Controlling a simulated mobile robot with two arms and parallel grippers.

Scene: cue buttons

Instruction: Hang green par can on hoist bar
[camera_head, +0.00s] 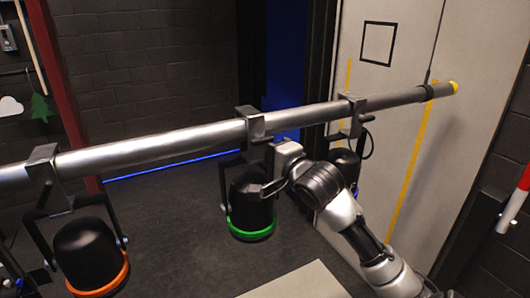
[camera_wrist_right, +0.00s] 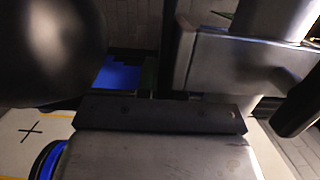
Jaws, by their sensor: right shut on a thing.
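The green par can (camera_head: 249,200) is a black lamp with a green rim, upright with its rim down, below the hoist bar (camera_head: 165,148). Its hook clamp (camera_head: 251,121) shows at the bar, over its top edge; whether it is fully seated I cannot tell. My right gripper (camera_head: 273,168) is shut on the green par can, at its yoke just below the bar, and its arm hides part of the yoke. In the right wrist view the dark can body (camera_wrist_right: 50,45) fills the upper left and a grey metal clamp (camera_wrist_right: 235,62) is at right. My left gripper is not in view.
An orange-rimmed par can (camera_head: 88,252) hangs on the bar at left. Another dark par can (camera_head: 345,162) hangs at right, partly behind my right arm; a blue rim (camera_wrist_right: 45,160) shows in the wrist view. The bar's yellow end (camera_head: 454,88) is near a pale panel.

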